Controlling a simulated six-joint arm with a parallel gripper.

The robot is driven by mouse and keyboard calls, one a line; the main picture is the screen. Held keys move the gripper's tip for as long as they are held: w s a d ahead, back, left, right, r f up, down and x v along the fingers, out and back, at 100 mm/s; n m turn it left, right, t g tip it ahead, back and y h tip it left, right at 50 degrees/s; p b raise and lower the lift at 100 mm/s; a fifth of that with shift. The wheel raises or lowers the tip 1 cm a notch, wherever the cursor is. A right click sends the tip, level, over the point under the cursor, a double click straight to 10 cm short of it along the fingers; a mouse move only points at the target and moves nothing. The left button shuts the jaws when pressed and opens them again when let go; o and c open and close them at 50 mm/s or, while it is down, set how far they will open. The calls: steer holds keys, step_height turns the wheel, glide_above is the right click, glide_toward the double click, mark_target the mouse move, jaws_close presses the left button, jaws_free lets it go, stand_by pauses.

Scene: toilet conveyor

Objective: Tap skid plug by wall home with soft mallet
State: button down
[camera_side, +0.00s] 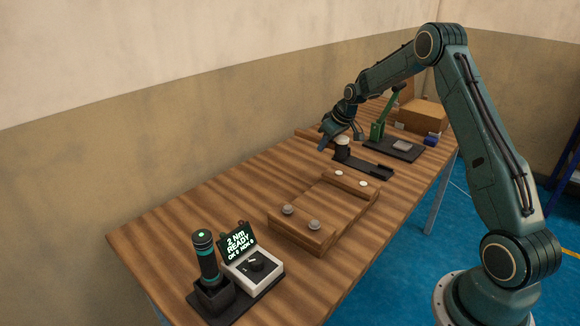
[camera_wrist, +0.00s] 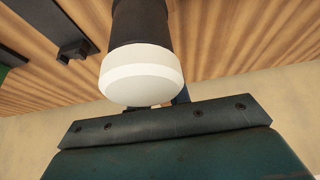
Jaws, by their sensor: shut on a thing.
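My gripper (camera_side: 335,132) is at the far part of the bench, shut on the soft mallet.
A torque driver (camera_side: 205,258) in a stand and a lit display box (camera_side: 252,265) sit at the bench's near end. A green toggle clamp (camera_side: 379,130) on a black plate and a cardboard box (camera_side: 423,113) stand beyond the holder. The wall runs along the left.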

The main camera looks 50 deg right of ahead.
step_height(320, 180, down, 5)
steer(key=shift+r, duration=2.7)
